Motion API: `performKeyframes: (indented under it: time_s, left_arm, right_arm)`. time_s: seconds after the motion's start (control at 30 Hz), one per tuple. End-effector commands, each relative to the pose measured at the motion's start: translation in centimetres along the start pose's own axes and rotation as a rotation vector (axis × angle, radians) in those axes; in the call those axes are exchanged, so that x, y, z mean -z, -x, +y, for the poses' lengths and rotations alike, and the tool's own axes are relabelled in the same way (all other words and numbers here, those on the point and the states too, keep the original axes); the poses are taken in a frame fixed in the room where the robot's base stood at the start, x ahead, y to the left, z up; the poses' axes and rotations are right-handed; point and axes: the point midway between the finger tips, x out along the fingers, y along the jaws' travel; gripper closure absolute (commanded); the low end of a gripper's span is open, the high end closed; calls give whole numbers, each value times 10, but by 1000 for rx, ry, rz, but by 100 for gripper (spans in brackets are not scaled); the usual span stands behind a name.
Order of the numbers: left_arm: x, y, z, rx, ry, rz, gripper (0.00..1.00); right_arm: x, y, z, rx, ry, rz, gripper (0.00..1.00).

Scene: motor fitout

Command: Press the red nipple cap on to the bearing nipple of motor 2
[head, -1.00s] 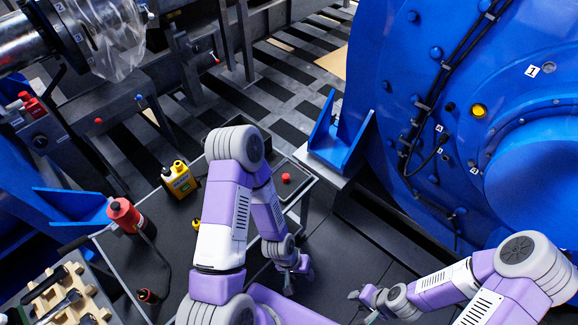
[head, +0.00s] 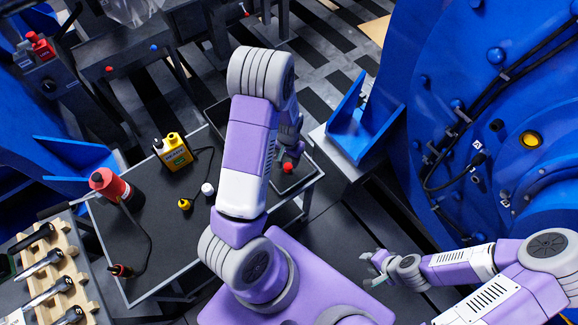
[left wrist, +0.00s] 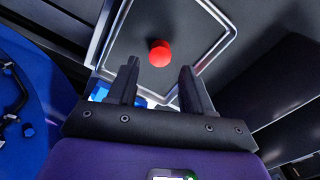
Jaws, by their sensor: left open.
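The red cap (head: 288,167) lies in a dark shallow tray at the far right of the cart. It shows as a small red dome in the left wrist view (left wrist: 159,53), beyond and between the fingertips, with a gap to both. My left gripper (head: 291,150) is open and empty above the tray (left wrist: 208,16). My right gripper (head: 371,268) is empty over the floor, right of the cart, with its fingers seemingly apart. A large blue motor (head: 450,70) stands at the right. I cannot tell its number or pick out the bearing nipple.
A wooden tool rack (head: 62,270) stands at the lower left. A blue bracket (head: 352,125) rises just beyond the tray.

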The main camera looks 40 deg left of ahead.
Motion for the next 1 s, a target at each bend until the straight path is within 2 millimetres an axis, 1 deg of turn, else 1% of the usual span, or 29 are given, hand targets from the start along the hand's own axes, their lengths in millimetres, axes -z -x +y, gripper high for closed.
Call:
performKeyframes:
  time_s: [0.03,0.1,0.23,0.33,0.5,0.57,0.8,0.83,1.0]
  left_arm:
    - [-2,-10,1,0,0,-3,50]
    - [-4,-22,2,-1,0,-5,50]
    - [-5,-41,2,-1,-1,-4,50]
    - [-4,-45,2,-1,-1,0,50]
    - [-4,-44,2,-1,0,0,50]
    - [-4,-44,2,-1,-1,0,57]
    - [-4,-44,3,-1,-1,0,94]
    - [-4,-44,3,-1,-1,0,98]
    - [-4,-44,3,-1,-1,0,98]
  right_arm:
    - [0,-5,2,0,0,0,63]
    - [1,-11,4,0,0,1,63]
    - [1,-18,7,0,0,1,63]
    - [1,-19,7,0,0,1,63]
    - [1,-18,6,0,0,1,63]
    - [1,-18,6,0,0,1,63]
    - [1,-18,6,0,0,1,63]
    - [1,-18,6,0,0,1,63]
    - [1,-18,6,0,0,1,63]
